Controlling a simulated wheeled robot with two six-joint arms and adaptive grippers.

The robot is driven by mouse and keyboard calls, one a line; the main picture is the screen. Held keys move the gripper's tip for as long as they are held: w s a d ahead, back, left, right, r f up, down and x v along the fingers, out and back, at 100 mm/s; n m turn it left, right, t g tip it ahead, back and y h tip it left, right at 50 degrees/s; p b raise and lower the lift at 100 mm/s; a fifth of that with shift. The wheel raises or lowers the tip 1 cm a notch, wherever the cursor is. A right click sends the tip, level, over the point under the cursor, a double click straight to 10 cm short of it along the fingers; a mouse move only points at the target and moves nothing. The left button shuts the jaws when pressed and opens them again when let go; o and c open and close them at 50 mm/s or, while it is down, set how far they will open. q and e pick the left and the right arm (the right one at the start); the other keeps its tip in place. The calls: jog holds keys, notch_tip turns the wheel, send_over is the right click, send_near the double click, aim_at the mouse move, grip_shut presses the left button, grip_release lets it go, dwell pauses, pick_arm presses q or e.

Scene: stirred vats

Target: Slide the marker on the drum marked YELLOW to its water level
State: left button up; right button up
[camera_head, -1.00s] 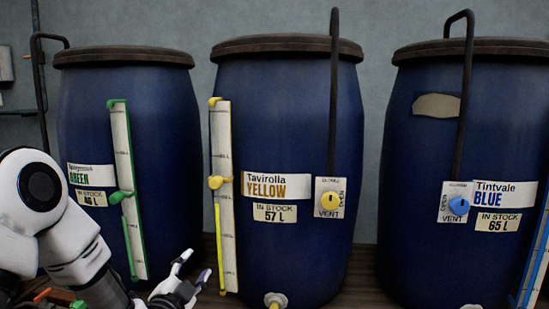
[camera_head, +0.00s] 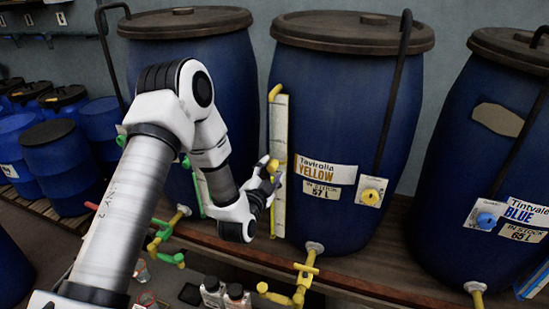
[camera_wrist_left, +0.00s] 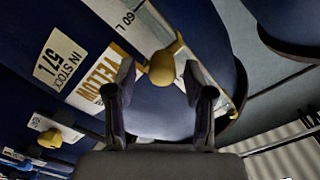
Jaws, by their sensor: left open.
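The YELLOW drum (camera_head: 345,110) is a tall blue drum in the middle of the head view, with a Tavirolla label and an "IN STOCK 57 L" plate. A pale scale strip (camera_head: 280,150) runs down its left side, and the yellow marker (camera_head: 273,166) sits on it. My left gripper (camera_head: 270,180) is at the strip, at about the marker's height. In the left wrist view the marker knob (camera_wrist_left: 162,68) lies between the tips of the two open fingers (camera_wrist_left: 160,85). I cannot tell if they touch it. The water level is not readable here. My right gripper is not in view.
The BLUE drum (camera_head: 490,160) stands to the right, and another blue drum (camera_head: 190,60) stands behind my left arm. A yellow vent knob (camera_head: 371,197) and a yellow tap (camera_head: 303,275) are on the YELLOW drum. Bottles (camera_head: 225,296) stand low in front.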

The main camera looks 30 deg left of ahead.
pick_arm(q)
jog(key=shift+x, duration=1.1)
jog(key=shift+a+r, duration=0.1)
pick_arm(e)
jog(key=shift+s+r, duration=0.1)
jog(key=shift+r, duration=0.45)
pick_arm(q)
grip_shut()
notch_tip(320, 180, down, 7)
jog(key=b, duration=0.5)
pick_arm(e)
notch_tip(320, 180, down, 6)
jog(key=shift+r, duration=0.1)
pick_arm(q)
grip_release()
